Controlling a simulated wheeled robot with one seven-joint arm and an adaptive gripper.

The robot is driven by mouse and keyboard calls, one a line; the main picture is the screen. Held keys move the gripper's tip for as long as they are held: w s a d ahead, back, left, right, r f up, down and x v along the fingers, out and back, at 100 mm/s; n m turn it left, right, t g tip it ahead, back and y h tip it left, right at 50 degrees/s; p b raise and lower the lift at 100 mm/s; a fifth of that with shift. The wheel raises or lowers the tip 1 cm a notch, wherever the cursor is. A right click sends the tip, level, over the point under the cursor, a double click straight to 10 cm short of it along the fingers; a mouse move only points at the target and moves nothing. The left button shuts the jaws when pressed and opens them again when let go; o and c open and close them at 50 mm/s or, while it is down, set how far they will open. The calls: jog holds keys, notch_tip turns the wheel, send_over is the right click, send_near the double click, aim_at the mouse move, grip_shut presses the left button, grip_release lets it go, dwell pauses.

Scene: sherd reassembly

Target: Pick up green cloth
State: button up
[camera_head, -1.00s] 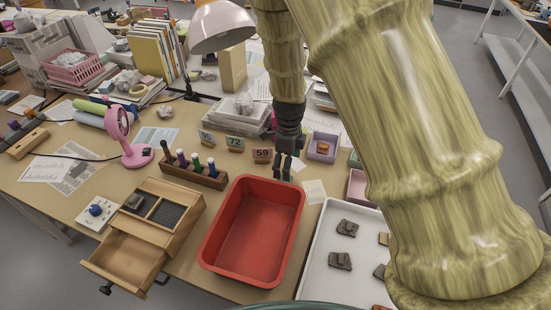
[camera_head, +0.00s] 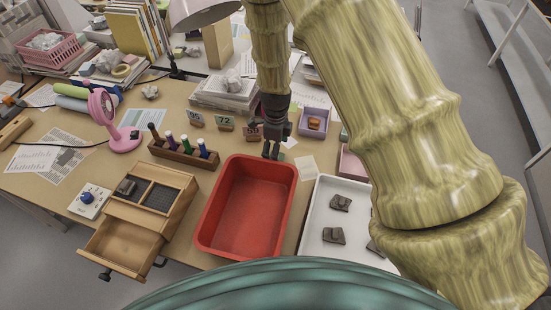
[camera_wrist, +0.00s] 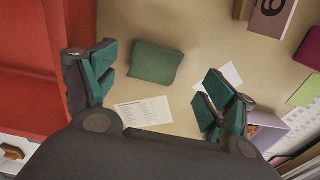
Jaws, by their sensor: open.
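A folded dark green cloth (camera_wrist: 156,62) lies flat on the tan table in the wrist view, just beyond and between my two fingers. My gripper (camera_wrist: 160,90) is open and empty, with its green-padded fingers spread wide and apart from the cloth. In the head view my gripper (camera_head: 272,153) points down above the table behind the far right corner of the red tub. I cannot make out the cloth in the head view; my gripper and arm probably cover it.
The red tub (camera_head: 205,235) is close on the gripper's left in the wrist view. A white tray (camera_head: 308,222) with dark sherds stands right of it. Number signs (camera_head: 224,123), a pen rack (camera_head: 180,150), a lilac box (camera_head: 313,122) and a paper card (camera_wrist: 145,112) surround the gripper.

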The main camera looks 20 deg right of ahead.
jog(key=shift+s+f+p, duration=0.4)
jog(key=shift+s+f, duration=0.15)
jog(key=shift+s, duration=0.05)
jog(key=shift+w+f, duration=0.15)
jog(key=shift+f, duration=0.55)
jog(key=shift+w+f, duration=0.15)
jog(key=shift+f, duration=0.5)
jog(key=shift+s+r, duration=0.1)
jog(key=c, duration=1.1)
notch_tip(320, 180, up, 10)
jog(key=b, duration=0.2)
